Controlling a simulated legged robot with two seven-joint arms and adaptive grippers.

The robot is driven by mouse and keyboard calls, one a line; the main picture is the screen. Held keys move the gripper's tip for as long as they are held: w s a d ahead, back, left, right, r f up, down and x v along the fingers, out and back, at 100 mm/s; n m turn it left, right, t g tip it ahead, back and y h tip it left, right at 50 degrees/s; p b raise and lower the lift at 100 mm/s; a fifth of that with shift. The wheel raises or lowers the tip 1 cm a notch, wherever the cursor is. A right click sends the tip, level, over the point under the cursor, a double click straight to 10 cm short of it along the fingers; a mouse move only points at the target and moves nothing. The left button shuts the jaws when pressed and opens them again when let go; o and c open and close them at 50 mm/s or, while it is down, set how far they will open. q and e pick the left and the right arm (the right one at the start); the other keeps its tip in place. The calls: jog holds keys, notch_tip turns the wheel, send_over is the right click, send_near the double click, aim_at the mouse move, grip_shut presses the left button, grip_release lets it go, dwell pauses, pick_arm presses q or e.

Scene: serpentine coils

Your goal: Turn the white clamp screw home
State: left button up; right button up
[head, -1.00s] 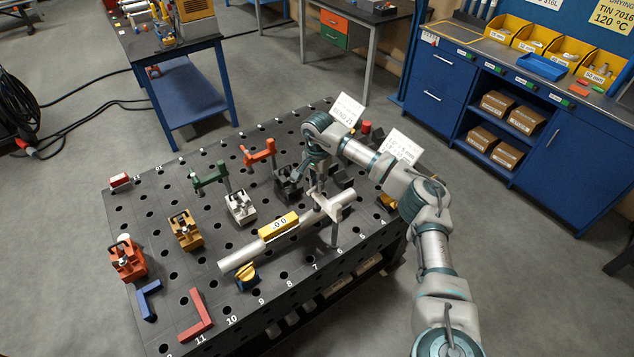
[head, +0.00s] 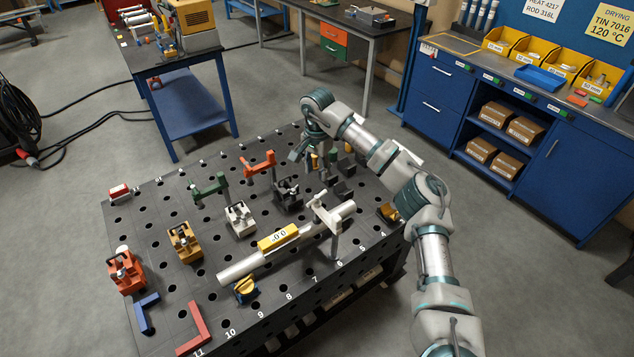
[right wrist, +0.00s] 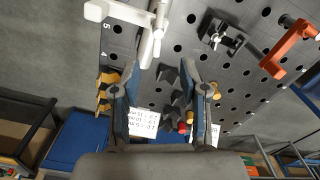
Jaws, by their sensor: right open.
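The white clamp (head: 330,214) stands over the far right part of a silver tube (head: 240,268), its arm reaching across the tube. Its screw end with a small handle shows on top near the tube; how far it is turned I cannot tell. In the right wrist view the white clamp (right wrist: 143,28) shows at the top left, beyond my fingertips. My right gripper (head: 308,160) is open and empty, behind the white clamp, above the black blocks and apart from the clamp. Its two spread fingers also show in the right wrist view (right wrist: 162,75). My left gripper is not in view.
A green clamp (head: 209,188) and an orange clamp (head: 259,164) stand at the back left. White (head: 240,220), ochre (head: 184,243) and red (head: 126,272) toggle blocks stand left of the tube. Black V-blocks (head: 343,190) lie close to my right gripper. A yellow level (head: 279,237) rests on the tube.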

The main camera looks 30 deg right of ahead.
jog(key=shift+r, duration=0.85)
jog(key=n+b, duration=0.1)
jog(key=b, duration=0.1)
send_near(317, 196)
notch_tip(317, 196, down, 10)
jog(key=shift+r+p, duration=0.15)
jog(key=shift+p, duration=0.45)
